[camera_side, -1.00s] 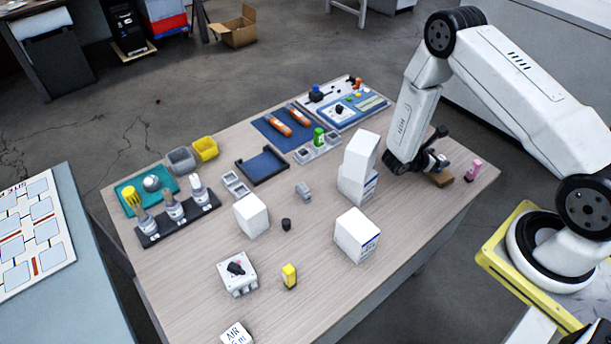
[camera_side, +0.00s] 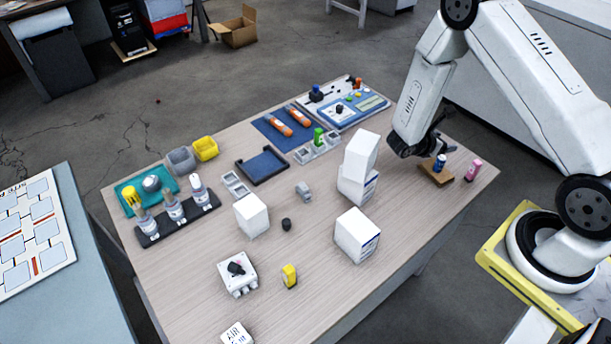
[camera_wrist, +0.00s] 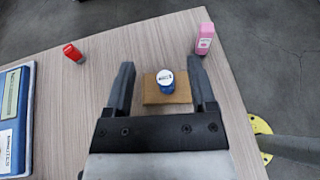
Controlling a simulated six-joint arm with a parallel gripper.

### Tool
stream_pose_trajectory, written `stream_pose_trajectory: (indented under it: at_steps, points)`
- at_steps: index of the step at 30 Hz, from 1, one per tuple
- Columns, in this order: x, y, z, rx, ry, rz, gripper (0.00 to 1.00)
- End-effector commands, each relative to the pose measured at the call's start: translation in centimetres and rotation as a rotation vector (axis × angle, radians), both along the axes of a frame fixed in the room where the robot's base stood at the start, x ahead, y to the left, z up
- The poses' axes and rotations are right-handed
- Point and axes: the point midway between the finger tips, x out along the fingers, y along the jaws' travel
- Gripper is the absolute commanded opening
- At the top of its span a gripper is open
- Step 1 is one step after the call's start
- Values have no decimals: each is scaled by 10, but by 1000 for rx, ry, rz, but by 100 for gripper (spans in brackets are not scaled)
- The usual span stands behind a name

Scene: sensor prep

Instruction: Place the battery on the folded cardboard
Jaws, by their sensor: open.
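The battery, a short blue cylinder with a pale top (camera_side: 440,164), stands upright on the folded cardboard (camera_side: 428,175), a small flat brown piece near the table's right end. In the wrist view the battery (camera_wrist: 166,86) stands near the middle of the cardboard (camera_wrist: 183,92). My gripper (camera_wrist: 162,70) is open, with one dark finger to each side of the battery in that view and a gap on both sides. In the side view my gripper (camera_side: 438,146) is above and slightly behind the battery, and its fingertips are partly hidden.
A pink bottle (camera_side: 474,170) stands just right of the cardboard. A small red object (camera_wrist: 73,53) lies to the left in the wrist view. Stacked white boxes (camera_side: 358,176) stand left of my arm. The table edge is close behind the pink bottle.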

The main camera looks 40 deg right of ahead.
Motion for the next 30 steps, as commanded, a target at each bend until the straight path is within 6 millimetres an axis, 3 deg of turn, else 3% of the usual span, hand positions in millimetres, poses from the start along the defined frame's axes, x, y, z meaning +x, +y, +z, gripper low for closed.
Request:
stream_pose_trajectory:
  at_steps: [11, 17, 23, 30]
  points:
    - [0, 1, 2, 6, -7, -8, 72]
    - [-7, 12, 13, 57, -57, -82, 72]
    - [-20, 40, 34, 173, -175, -241, 72]
    - [-36, 89, 60, 359, -377, -469, 72]
